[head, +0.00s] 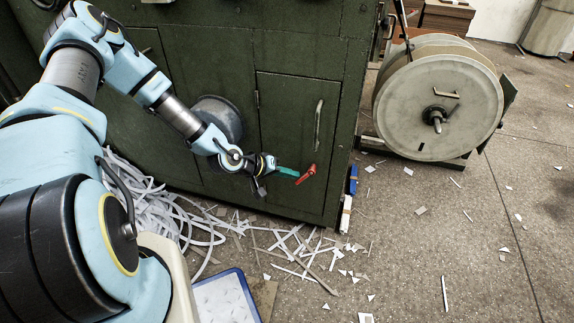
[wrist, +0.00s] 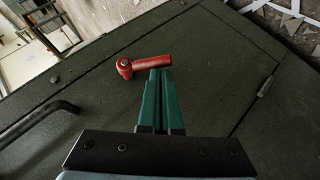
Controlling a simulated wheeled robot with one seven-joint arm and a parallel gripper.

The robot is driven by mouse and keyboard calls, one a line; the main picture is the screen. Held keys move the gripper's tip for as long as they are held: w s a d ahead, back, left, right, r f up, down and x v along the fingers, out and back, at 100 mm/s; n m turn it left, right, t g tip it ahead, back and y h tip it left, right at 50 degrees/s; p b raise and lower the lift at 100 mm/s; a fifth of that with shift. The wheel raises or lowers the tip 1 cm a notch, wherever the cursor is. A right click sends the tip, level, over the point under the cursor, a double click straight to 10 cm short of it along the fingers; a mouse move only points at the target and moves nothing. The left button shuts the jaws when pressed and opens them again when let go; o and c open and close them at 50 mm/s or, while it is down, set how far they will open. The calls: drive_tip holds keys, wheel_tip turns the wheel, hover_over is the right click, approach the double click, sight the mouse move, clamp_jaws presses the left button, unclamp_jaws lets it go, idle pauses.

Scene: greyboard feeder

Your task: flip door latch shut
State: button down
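The door (head: 285,115) is a dark green panel, closed or nearly so, in the green machine's front. It also fills much of the wrist view (wrist: 215,95). The red latch (head: 306,175) is at the door's lower right in the head view, tilted up to the right. In the wrist view the latch (wrist: 148,63) has a round pivot at left and its lever points right. My gripper (head: 288,171) has green fingers side by side, shut with nothing visible between them. In the wrist view the fingertips (wrist: 160,72) lie right at the lever's near side; contact is unclear.
A bar handle (head: 318,123) stands out from the door above the latch. A large grey reel (head: 440,108) stands right of the machine. Paper strips (head: 165,210) and scraps litter the floor. A blue-rimmed tray (head: 225,298) lies in front.

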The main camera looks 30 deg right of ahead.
sight(297, 184)
drive_tip(key=shift+s+d+f, duration=0.2)
drive_tip(key=shift+f, duration=0.4)
drive_tip(key=shift+s+d+f, duration=0.25)
drive_tip(key=shift+f, duration=0.4)
drive_tip(key=shift+s+d+f, duration=0.2)
drive_tip(key=shift+f, duration=0.4)
drive_tip(key=shift+s+d+f, duration=0.1)
